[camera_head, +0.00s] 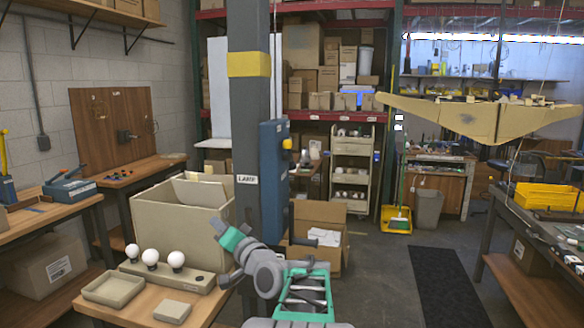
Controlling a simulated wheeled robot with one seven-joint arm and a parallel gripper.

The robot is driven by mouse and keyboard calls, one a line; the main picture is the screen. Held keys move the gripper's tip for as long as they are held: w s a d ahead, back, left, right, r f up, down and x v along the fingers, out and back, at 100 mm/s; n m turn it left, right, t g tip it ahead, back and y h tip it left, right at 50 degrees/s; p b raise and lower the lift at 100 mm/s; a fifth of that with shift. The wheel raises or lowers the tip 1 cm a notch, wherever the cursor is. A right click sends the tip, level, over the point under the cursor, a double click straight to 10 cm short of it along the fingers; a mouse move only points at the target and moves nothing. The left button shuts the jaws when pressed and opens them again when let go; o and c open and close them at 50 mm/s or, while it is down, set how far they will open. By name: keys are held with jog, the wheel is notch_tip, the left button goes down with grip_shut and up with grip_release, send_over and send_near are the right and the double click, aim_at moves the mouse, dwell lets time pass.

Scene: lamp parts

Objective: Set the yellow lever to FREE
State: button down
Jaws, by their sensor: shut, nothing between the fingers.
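A yellow upright lever (4,152) stands at the far left edge, on a blue device (7,188) cut off by the picture's edge. A yellow knob (287,143) also shows on the side of a tall blue box (273,175) fixed to the grey column. I cannot tell which of the two is the task's lever, and no FREE marking is readable. My gripper (218,225) is shut and empty. It is in front of the beige bin and left of the column, apart from both yellow parts.
The grey column (246,110) rises near the middle. Floor (375,285) is clear at right, beside a dark mat (446,285).

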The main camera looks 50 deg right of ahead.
jog(key=s+d+r+m+t+h, duration=0.1)
jog(key=s+d+r+m+h, duration=0.2)
jog(key=s+d, duration=0.5)
jog(key=s+d+r+m+t+h, duration=0.1)
jog(key=s+d+r+m+h, duration=0.3)
jog(key=s+d, duration=0.4)
jog(key=shift+m+h+b, duration=0.35)
jog(key=shift+m+h, duration=0.45)
jog(key=shift+h, duration=0.4)
jog(key=shift+r, duration=0.15)
jog(key=p, duration=0.7)
send_near(290, 148)
jog(key=x, duration=0.6)
jog(key=shift+w+a+r, duration=0.1)
jog(key=shift+w, duration=0.1)
jog(key=shift+w+d+r, duration=0.1)
jog(key=shift+w+d, duration=0.1)
jog(key=shift+w, duration=0.05)
jog(key=shift+s+r, duration=0.1)
jog(key=shift+r, duration=0.05)
